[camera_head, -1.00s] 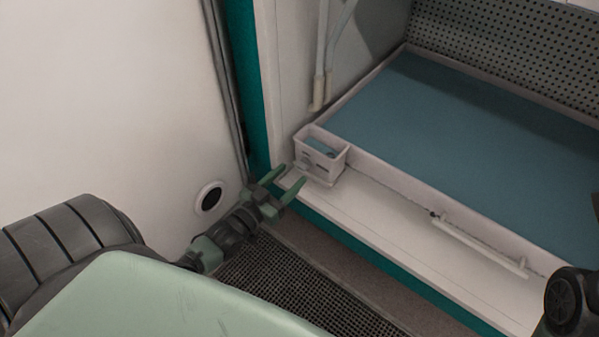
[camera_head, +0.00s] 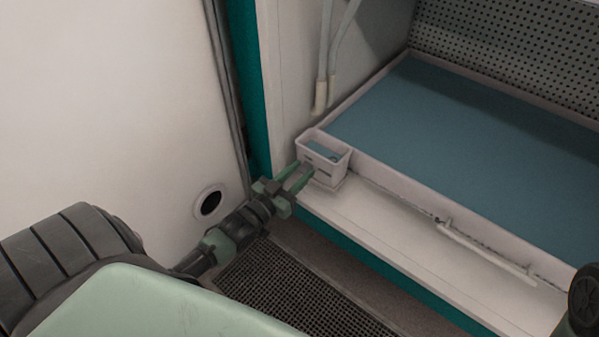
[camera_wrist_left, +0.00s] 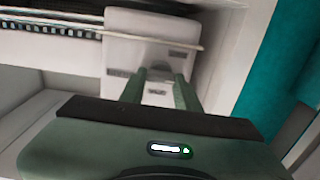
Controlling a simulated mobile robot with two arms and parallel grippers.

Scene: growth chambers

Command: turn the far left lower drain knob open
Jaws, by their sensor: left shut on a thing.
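A small white drain box (camera_head: 322,152) stands at the front left corner of the blue-floored tray (camera_head: 440,125). My left gripper (camera_head: 296,176) reaches up to the front face of this box. In the left wrist view, the box (camera_wrist_left: 150,42) lies straight ahead and the two green fingers (camera_wrist_left: 161,80) sit on either side of a small grey knob (camera_wrist_left: 157,88) on its front. The fingers are shut on the knob. In the head view the fingers hide the knob, and its turn angle cannot be told. My right gripper is out of view.
A white rod-like handle (camera_head: 487,252) runs along the tray's front at the right. Two pale pipes (camera_head: 325,60) hang above the box. A white wall with a round dark port (camera_head: 209,202) stands at the left. A dark floor grate (camera_head: 295,285) lies below.

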